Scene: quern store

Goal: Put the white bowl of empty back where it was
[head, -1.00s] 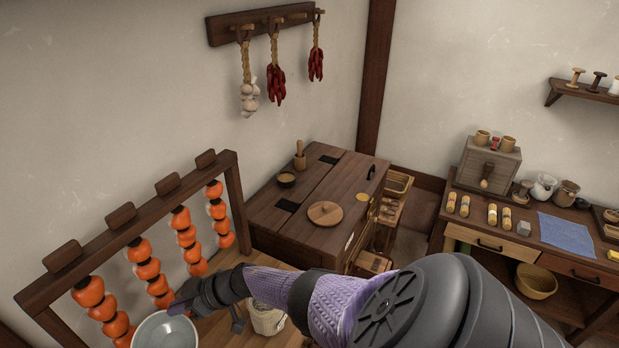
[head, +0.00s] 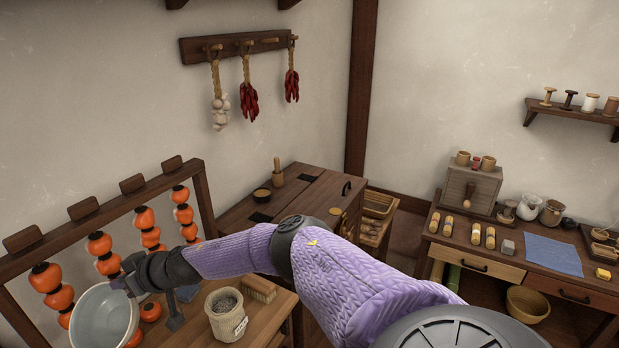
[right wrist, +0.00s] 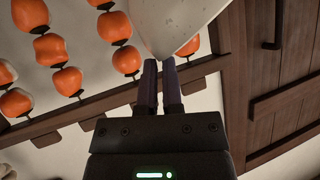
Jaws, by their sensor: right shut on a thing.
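The white bowl (head: 103,318) is at the lower left of the head view, tilted so that its inside shows; the inside looks empty. My right gripper (head: 130,285) is shut on the bowl's rim. In the right wrist view the two fingers of the right gripper (right wrist: 159,85) pinch the edge of the bowl (right wrist: 175,22), which fills the top middle. The bowl is in front of the hanging orange fruit and left of a wooden table (head: 265,318). My left gripper is in neither view.
A wooden rack with strings of orange fruit (head: 145,217) stands behind the bowl. A cloth sack (head: 226,318) and a brush (head: 259,289) are on the table. A dark wooden chest (head: 310,192) stands behind. A bench with a blue cloth (head: 552,254) is at right.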

